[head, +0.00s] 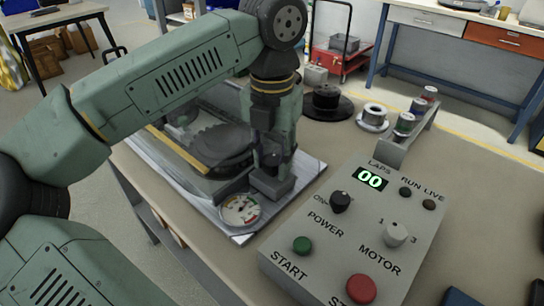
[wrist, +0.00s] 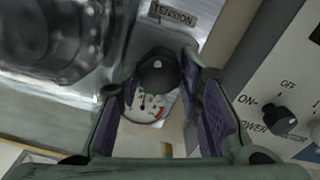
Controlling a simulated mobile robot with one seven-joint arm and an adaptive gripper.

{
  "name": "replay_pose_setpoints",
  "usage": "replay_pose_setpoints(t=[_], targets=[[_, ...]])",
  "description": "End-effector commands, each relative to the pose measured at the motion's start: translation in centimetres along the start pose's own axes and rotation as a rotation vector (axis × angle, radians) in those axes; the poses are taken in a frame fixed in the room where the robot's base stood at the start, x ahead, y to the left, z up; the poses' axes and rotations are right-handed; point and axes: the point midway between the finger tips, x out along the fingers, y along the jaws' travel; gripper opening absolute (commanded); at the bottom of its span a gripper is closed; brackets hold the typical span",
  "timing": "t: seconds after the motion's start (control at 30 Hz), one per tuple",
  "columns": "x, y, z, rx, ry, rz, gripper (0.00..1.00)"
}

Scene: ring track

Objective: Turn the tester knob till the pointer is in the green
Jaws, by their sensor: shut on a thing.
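The black tester knob (wrist: 158,68) sits between my two purple-padded fingers in the wrist view, with a white mark on its face. My gripper (wrist: 161,78) is shut on it, one finger on each side. A plate marked TENSION (wrist: 173,14) is just beyond the knob. The round tester dial (wrist: 145,108) is right beside the knob, partly covered by it and the fingers. The dial also shows in the head view (head: 240,210), with red, yellow and green marks. I cannot tell surely which colour the pointer is on. My gripper (head: 272,175) points down there.
A control box (head: 345,240) stands to the right with a POWER knob, a MOTOR knob, START and red buttons, and a display reading 00. Spools (head: 326,100) and a rack of small reels (head: 408,135) stand behind.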

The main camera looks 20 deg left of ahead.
Motion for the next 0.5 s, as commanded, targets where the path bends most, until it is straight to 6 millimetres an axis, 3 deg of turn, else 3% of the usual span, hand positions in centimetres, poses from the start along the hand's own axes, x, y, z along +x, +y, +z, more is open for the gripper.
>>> replay_pose_setpoints(t=[0.27,0.3,0.5], targets=[[-0.02,-0.01,0.00,0.000,0.000,0.000,0.05],[-0.01,-0.01,0.00,0.000,0.000,0.000,0.33],[-0.01,0.00,0.00,-0.001,0.000,0.000,0.47]])
